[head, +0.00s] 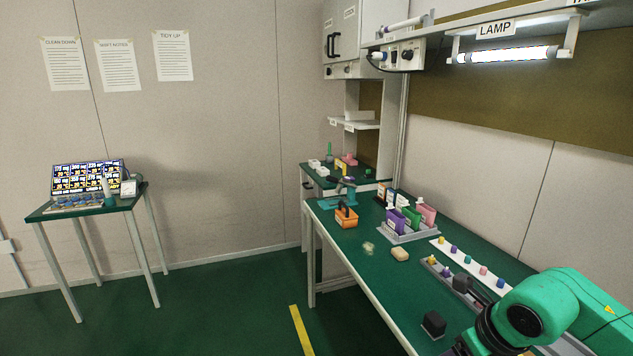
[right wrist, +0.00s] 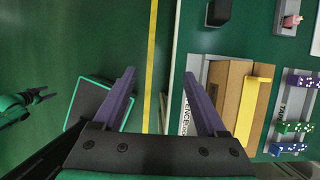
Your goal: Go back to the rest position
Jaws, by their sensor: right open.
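My right arm reaches in at the lower right of the head view, over the front of the green bench (head: 370,262). In the right wrist view my right gripper (right wrist: 160,74) is open, its two purple-grey fingers wide apart with nothing between them. It hangs over the bench edge, with floor below and to the left. My left gripper (right wrist: 38,96) shows small at the left edge of the right wrist view, over the floor. Its jaws are too small to judge. The head view does not show it.
Near the right fingers lies a cardboard box (right wrist: 222,90) with a yellow strip. A side table (head: 83,208) stands left; floor between is clear.

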